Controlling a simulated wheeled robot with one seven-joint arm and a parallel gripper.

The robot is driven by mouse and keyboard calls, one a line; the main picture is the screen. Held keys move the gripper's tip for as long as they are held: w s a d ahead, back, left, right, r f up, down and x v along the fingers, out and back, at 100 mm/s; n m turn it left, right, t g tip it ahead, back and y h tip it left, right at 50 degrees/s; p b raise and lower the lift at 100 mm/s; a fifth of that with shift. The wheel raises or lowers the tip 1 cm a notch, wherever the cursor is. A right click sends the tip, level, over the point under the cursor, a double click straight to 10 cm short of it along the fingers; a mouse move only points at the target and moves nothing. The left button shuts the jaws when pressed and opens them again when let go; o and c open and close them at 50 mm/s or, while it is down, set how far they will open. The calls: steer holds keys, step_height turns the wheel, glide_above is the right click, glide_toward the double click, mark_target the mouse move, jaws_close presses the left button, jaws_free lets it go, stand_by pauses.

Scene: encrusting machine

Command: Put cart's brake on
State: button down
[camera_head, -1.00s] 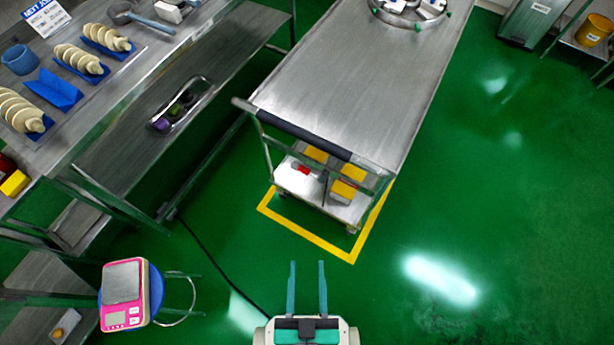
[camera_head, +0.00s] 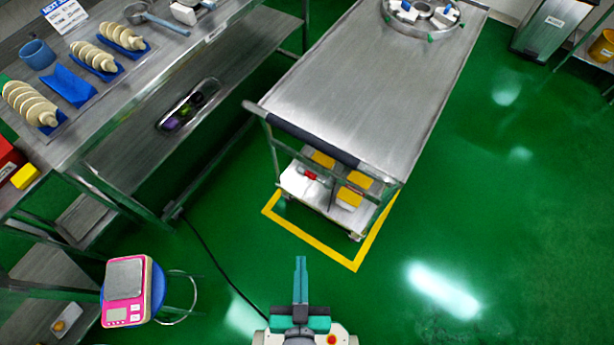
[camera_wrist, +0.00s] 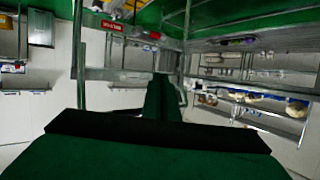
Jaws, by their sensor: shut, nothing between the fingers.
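The steel cart (camera_head: 385,75) stands at the upper middle of the head view, with a dark push handle (camera_head: 303,137) at its near end. Its lower shelf (camera_head: 318,196) holds yellow boxes and a small red item. A caster (camera_head: 356,237) shows at its near right corner; I cannot make out a brake lever on it. My gripper (camera_head: 300,262) is shut and empty, low in the head view, short of the cart and the floor marking. Its fingers also show in the wrist view (camera_wrist: 162,95), with metal frames beyond.
A yellow floor outline (camera_head: 310,243) surrounds the cart's near end. A steel workbench (camera_head: 110,130) with food pieces stands at left. A pink scale (camera_head: 126,290) sits on a blue stool at lower left, and a dark cable crosses the floor. The green floor at right is clear.

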steer(key=w+a+f+m+g+h, duration=0.1)
steer(key=w+a+f+g, duration=0.3)
steer(key=w+f, duration=0.6)
steer(key=w+a+r+m+h, duration=0.1)
steer(key=w+r+m+h, duration=0.4)
steer(key=w, duration=0.8)
steer(key=shift+w+r+g, duration=0.15)
steer(key=shift+r+g, duration=0.25)
steer(key=shift+r, duration=0.7)
steer(key=shift+f, duration=0.1)
steer(key=s+f+x, duration=0.1)
steer(key=f+x, duration=0.1)
steer(key=x, duration=1)
steer(key=shift+w+a+f, duration=0.15)
steer(key=shift+f, duration=0.1)
